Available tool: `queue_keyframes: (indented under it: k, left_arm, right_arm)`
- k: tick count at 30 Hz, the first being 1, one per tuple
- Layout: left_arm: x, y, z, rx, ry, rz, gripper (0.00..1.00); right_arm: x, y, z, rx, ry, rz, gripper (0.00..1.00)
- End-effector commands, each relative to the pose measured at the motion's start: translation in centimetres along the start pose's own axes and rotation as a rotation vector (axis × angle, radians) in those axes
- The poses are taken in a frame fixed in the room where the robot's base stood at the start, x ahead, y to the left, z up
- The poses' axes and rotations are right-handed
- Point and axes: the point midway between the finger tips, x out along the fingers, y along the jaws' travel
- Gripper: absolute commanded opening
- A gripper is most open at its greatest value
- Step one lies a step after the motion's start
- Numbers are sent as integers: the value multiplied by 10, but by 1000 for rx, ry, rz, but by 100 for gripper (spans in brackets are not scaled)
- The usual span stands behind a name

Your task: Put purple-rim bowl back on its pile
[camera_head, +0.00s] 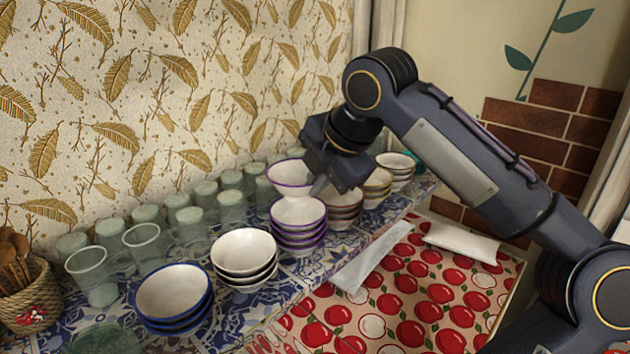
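A white purple-rim bowl (289,174) is roughly upright, just above and slightly left of the back of the purple-rim pile (298,230). The pile is several nested bowls standing on the blue-and-white patterned shelf. My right gripper (318,184) comes in from the right, with its fingers at the right rim of the upper bowl. It appears shut on that rim, though the body of the gripper hides part of the grip. A small gap or contact between bowl and pile cannot be told apart. My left gripper is not in view.
Black-rim bowls (244,253) and blue-rim bowls (173,293) stand to the left of the pile. Red-toned bowls (343,211) and more piles stand close on its right. Several glasses (231,208) line the back. A red apple-patterned cloth (410,300) lies in front.

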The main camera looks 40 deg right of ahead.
Motion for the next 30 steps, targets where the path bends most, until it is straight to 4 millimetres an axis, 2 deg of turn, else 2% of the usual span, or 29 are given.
queue_keyframes:
  k: [1,6,15,30]
  left_arm:
    - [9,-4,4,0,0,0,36]
    - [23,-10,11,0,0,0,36]
    - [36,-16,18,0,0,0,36]
    - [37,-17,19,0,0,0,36]
  right_arm:
    - [9,-6,0,-1,1,1,0]
    - [24,-15,0,0,2,1,0]
    - [43,-27,0,1,-1,0,0]
    - [46,-29,0,0,0,-5,0]
